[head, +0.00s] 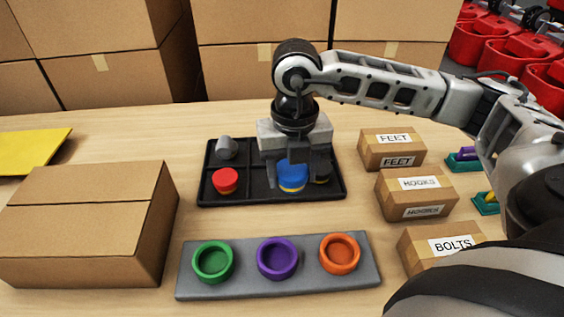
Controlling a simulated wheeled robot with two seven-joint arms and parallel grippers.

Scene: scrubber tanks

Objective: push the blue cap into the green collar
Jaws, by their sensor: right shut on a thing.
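The blue cap (292,176) has a yellow band around its lower part and is at the front middle of the black compartment tray (213,160). My right gripper (292,166) reaches down over the tray from above and is shut on the blue cap. Whether the cap touches the tray floor, I cannot tell. The green collar (212,261) is a ring with an open hollow, at the left end of the grey block (245,286) in front of the tray. My left gripper is not in view.
A purple collar (277,258) and an orange collar (340,253) share the block. The tray also holds a red cap (225,180) and a grey cylinder (226,147). A large carton (85,225) stands left; labelled boxes (415,190) stand right.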

